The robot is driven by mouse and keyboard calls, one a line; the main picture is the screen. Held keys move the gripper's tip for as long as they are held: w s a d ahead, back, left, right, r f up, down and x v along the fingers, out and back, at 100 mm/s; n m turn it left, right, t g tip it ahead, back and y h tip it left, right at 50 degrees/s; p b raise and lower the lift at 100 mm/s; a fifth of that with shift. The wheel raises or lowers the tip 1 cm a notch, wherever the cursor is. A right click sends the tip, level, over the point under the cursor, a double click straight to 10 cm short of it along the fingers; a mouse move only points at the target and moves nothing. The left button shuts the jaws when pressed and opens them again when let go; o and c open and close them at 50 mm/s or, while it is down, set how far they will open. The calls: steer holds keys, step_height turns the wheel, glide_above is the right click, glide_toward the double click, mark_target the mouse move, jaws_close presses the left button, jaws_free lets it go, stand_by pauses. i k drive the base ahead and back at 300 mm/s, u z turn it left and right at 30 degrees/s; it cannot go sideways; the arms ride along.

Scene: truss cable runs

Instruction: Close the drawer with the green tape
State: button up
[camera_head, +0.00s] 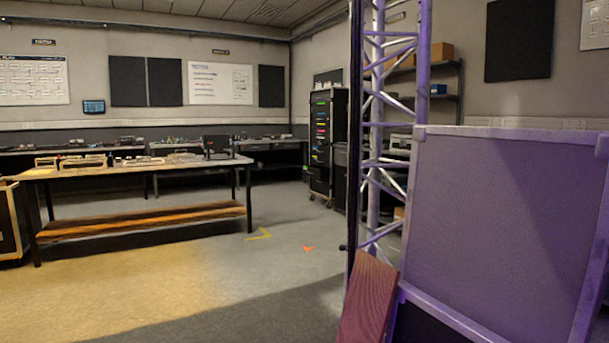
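A tall black drawer cabinet (341,150) on casters stands at the far side of the room, right of the picture's middle. Its front carries a column of small coloured strips, with green, orange and pink among them. A green strip (320,103) shows near the top. At this distance I cannot tell which drawer it belongs to or whether any drawer stands open. My gripper is not in view.
A purple-lit truss (373,120) and a large framed panel (500,225) stand close on the right, with a dark red board (367,300) at their foot. A long workbench (140,165) stands at left. The floor (215,280) between is open, with yellow and orange marks.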

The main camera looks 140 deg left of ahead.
mark_target(317, 173)
steer(key=u, duration=4.8)
steer(key=k, duration=0.35)
steer(key=u, duration=0.4)
steer(key=i, duration=2.05)
steer(key=z, duration=0.75)
steer(key=i, duration=2.15)
steer(key=z, duration=0.35)
steer(key=i, duration=2.45)
steer(key=u, duration=0.05)
